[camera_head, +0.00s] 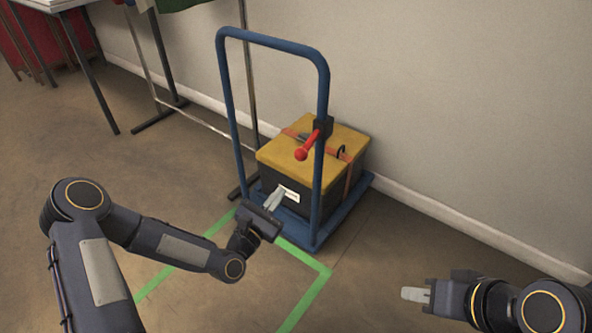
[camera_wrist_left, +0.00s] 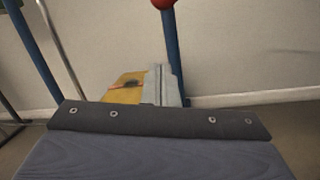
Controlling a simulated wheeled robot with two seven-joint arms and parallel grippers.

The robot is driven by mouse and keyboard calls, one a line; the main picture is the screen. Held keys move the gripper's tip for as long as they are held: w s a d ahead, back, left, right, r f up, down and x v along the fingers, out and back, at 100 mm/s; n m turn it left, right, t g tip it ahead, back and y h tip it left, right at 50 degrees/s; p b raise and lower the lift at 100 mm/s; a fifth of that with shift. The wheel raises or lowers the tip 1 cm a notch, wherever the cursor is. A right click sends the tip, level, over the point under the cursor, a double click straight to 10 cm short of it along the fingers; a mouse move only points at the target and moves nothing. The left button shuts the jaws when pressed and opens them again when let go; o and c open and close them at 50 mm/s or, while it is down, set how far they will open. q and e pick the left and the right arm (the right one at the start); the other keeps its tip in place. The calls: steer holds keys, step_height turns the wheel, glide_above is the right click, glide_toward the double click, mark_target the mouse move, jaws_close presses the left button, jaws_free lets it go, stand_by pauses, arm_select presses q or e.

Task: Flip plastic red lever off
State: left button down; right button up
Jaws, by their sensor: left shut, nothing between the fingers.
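The red lever (camera_head: 307,146) is mounted on a black bracket on the right upright of a blue trolley frame. It slants down to the left and ends in a round red knob. In the left wrist view the red knob (camera_wrist_left: 162,3) shows at the top edge, partly cut off. My left gripper (camera_head: 276,198) is shut and empty, below and left of the lever and apart from it. Its closed fingers (camera_wrist_left: 160,86) also show in the left wrist view. My right gripper (camera_head: 404,294) is at the lower right, far from the lever; its finger gap cannot be made out.
The blue trolley (camera_head: 222,90) carries a black box with a yellow lid (camera_head: 283,154), strapped in orange. A wall (camera_head: 450,120) stands behind. Green tape (camera_head: 309,298) marks the floor in front. A table (camera_head: 70,20) and metal rack stand at the upper left.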

arm_select(q)
steer(key=w+d+r+b, duration=0.2)
steer(key=w+d+r, duration=0.3)
steer(key=w, duration=0.1)
steer(key=shift+w, duration=0.25)
stand_by(0.6)
steer(key=g+y+p, duration=0.3)
steer(key=g+p, duration=0.3)
steer(key=p, duration=0.9)
glide_toward(309, 143)
steer(key=w+f, duration=0.3)
steer(key=shift+w+d+r+m, duration=0.1)
steer(key=shift+w+d+m, duration=0.2)
steer(key=shift+d+m, duration=0.1)
steer(key=shift+w+r, duration=0.1)
steer(key=shift+r, duration=0.2)
